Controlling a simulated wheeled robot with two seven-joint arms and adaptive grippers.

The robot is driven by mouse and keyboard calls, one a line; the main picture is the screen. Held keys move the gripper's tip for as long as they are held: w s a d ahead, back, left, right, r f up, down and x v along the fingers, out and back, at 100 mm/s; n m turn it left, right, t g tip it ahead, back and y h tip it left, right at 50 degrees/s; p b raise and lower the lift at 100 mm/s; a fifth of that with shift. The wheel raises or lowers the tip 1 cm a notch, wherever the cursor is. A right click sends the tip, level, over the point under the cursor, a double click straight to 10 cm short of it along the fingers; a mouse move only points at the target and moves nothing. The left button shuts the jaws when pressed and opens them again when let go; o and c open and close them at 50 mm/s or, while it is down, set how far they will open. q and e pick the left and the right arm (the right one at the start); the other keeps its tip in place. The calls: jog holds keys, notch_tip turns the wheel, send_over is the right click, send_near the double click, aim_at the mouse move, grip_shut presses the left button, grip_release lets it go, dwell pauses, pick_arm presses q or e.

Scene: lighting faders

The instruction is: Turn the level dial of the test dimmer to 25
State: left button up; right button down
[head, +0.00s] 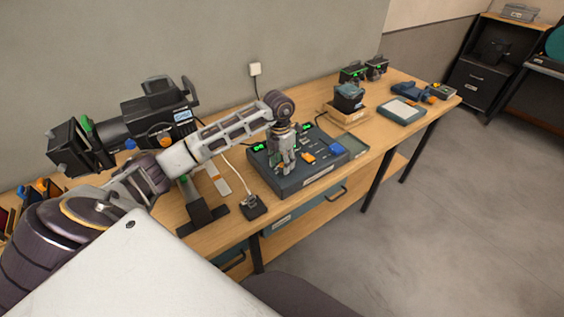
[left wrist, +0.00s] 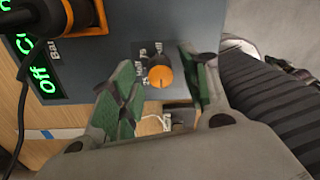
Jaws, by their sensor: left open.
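The dimmer console (head: 300,186) lies on the wooden bench, a dark grey-blue box with green displays. In the left wrist view its panel (left wrist: 110,50) carries an orange-topped round dial (left wrist: 159,76) with small markings; "Half" and "75" seem legible. The pointer's exact setting is too small to read. A green display (left wrist: 42,72) shows "Off". My left gripper (head: 284,168) hangs over the console, fingers pointing down. In the left wrist view my left gripper (left wrist: 160,65) is open, its green-padded fingers apart on both sides of the dial. I cannot tell whether they touch it. My right gripper is not in view.
A black stage light (head: 140,120) stands on the bench at the left. A small black box (head: 252,206) with a cable sits left of the console. A wooden tray (head: 347,117) holding a dark device stands behind it to the right. Bare bench shows around the console.

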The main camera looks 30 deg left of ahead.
pick_arm(q)
jog(key=shift+f, duration=0.1)
jog(key=shift+c, duration=0.3)
grip_shut()
jog(key=shift+m+b, duration=0.3)
jog(key=shift+m, duration=0.1)
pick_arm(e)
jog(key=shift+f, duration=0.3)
pick_arm(q)
jog(key=m+b, duration=0.2)
jog(key=m, duration=0.1)
jog(key=shift+f+m+b, duration=0.1)
jog(key=shift+m+b, duration=0.2)
jog(key=shift+m, duration=0.1)
jog(key=m+b, duration=0.1)
jog(key=m, duration=0.1)
jog(key=shift+w+m+b, duration=0.1)
jog(key=shift+m+b, duration=0.25)
jog(key=shift+m, duration=0.05)
jog(key=shift+m+b, duration=0.35)
jog(key=shift+m, duration=0.45)
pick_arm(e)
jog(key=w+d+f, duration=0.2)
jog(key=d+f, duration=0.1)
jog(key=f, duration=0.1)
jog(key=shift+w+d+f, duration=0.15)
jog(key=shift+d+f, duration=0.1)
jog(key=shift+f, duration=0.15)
